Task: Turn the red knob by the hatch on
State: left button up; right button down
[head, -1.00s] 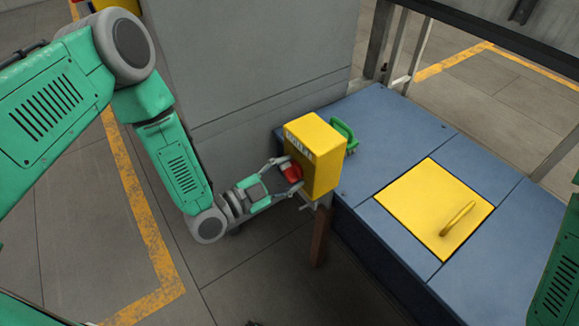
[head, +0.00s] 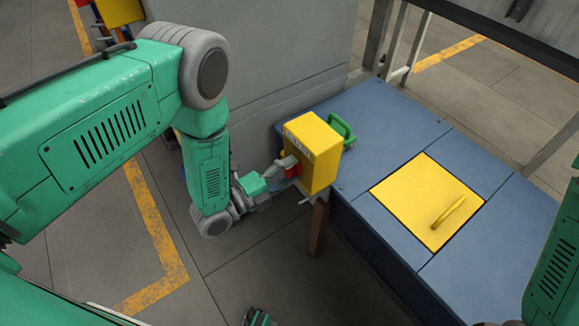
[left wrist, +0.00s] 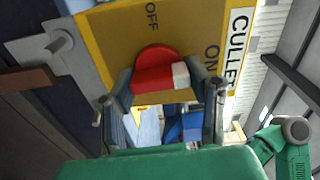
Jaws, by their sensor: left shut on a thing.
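The red knob (left wrist: 155,68) is on the face of a yellow box (head: 312,150). In the left wrist view its bar lies crosswise, with the white end to the right, towards the word ON; OFF is above. My left gripper (head: 284,167) is shut on the knob, one finger at each end of the bar. In the head view the gripper hides most of the knob (head: 291,166). The yellow hatch (head: 420,198), with its loop handle, lies closed in the blue top to the right. A small green and dark part at the bottom edge may be my right gripper (head: 258,317); its fingers cannot be made out.
A green handle (head: 341,130) is behind the box. A grey wall (head: 255,70) rises behind my left arm. Grey railings stand at the back right. The floor in front is clear.

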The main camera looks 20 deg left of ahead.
pick_arm(q)
jog(key=shift+s+d+f+m, duration=0.1)
jog(key=shift+s+f+m, duration=0.15)
jog(key=shift+m, duration=0.35)
jog(key=o, duration=1.2)
jog(key=shift+c, duration=0.2)
jog(key=shift+r, duration=0.1)
jog(key=v, duration=1.2)
jog(key=shift+w, duration=0.15)
